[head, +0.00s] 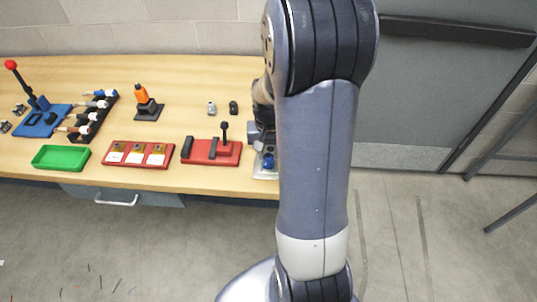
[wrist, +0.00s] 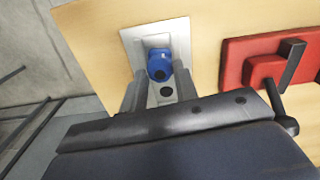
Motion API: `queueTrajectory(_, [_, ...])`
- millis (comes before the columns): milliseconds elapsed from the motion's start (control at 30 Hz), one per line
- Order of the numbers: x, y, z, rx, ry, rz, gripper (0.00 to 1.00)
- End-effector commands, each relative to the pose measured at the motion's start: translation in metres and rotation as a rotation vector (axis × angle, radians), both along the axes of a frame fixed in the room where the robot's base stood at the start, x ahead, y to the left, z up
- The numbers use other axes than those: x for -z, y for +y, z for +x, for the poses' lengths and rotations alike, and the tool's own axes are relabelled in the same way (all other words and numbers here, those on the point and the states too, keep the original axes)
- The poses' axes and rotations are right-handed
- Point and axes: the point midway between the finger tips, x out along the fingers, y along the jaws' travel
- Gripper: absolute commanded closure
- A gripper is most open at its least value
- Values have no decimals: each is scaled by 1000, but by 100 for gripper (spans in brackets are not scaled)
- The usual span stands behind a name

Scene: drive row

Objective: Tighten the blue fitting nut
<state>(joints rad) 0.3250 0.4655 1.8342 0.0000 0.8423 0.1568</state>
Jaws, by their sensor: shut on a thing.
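The blue fitting nut (wrist: 159,62) sits on a pale mounting plate (wrist: 134,40) in the wrist view. In the head view the blue nut (head: 268,161) shows at the right end of the bench, on the plate's near part, partly covered by my arm. My gripper (wrist: 158,84) reaches in from below in the wrist view, with one finger on each side of the nut's lower part. Its fingers are closed on the nut. In the head view my gripper is mostly hidden behind my arm.
A red fixture with a black lever (head: 212,152) stands left of the plate. Further left are a red tray with cards (head: 137,154), a green tray (head: 61,157), a screwdriver rack (head: 93,117) and a blue lever base (head: 42,122). The bench's right edge is close to the plate.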

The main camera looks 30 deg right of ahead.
Motion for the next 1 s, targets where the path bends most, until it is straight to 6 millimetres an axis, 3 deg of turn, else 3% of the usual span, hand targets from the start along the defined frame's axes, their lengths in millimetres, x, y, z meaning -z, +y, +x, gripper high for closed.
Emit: queueTrajectory(1000, [0, 0, 0, 1146, -1, 0, 84])
